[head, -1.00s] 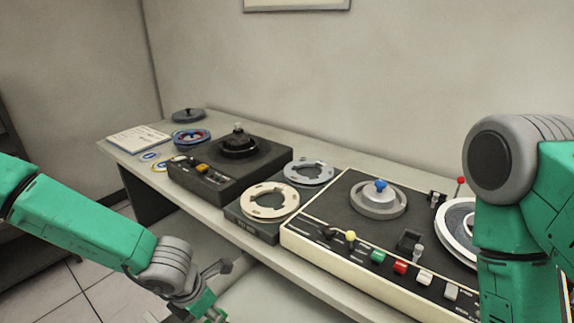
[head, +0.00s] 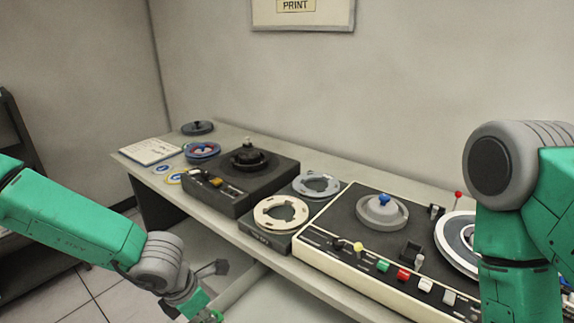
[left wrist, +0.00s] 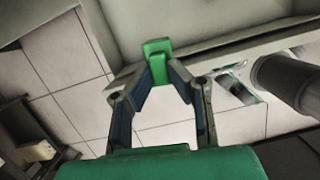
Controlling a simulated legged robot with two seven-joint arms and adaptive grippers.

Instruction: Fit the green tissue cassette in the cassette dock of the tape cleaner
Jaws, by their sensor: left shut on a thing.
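The green tissue cassette (left wrist: 157,61) is a small green block in the left wrist view. My left gripper (left wrist: 159,74) is shut on it, with a fingertip on either side. In the head view my left gripper is low at the bottom edge, mostly cut off, left of and in front of the table. A cream-edged machine (head: 345,273), apparently the tape cleaner, stands on the table to its right. A small dark square holder (head: 411,250) on its top may be the cassette dock. The cassette is well apart from it. My right gripper is out of view.
The machine carries coloured buttons, a yellow-knobbed lever (head: 358,246) and reels. Left of it are a cream ring (head: 262,211), a grey ring (head: 316,184) and a black machine (head: 237,198). My right arm blocks the right side. The table's front edge lies between gripper and machine.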

